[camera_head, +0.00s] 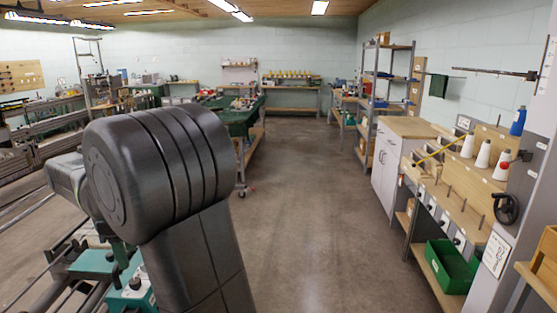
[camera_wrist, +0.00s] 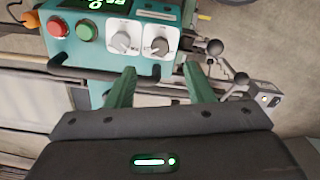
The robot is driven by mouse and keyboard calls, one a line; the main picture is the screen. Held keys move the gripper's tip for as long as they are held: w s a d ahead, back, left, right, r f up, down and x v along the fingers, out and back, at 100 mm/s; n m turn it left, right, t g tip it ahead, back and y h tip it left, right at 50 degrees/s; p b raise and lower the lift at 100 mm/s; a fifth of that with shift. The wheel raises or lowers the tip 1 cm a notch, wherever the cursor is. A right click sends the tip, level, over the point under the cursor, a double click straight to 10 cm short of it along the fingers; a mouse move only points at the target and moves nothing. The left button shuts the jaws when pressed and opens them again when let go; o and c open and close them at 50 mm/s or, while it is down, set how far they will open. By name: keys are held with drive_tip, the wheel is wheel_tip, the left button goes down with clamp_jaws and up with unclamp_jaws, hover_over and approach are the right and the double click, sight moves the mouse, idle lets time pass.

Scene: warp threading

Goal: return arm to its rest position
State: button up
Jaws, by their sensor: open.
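My gripper (camera_wrist: 160,90) shows in the wrist view with its two green fingers spread apart and nothing between them. It hangs over a green and grey machine with a control box (camera_wrist: 122,62) just past the fingertips. The box has a red button (camera_wrist: 57,26), a green button (camera_wrist: 86,30) and two round knobs. I cannot tell whether the fingers touch the box. In the head view my arm fills the lower left and hides much of the machine (camera_head: 95,262). The gripper itself is mostly hidden there.
A workbench with thread cones (camera_head: 483,155) and a green bin (camera_head: 450,266) stands at the right. Shelves (camera_head: 392,90) and a cabinet (camera_head: 388,165) line the right wall. A green-covered table (camera_head: 240,118) stands further back. The middle floor (camera_head: 305,200) is clear.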

wheel_tip(320, 180, up, 6)
drive_tip(key=shift+f, duration=0.15)
idle(0.3)
drive_tip(key=shift+d, duration=0.15)
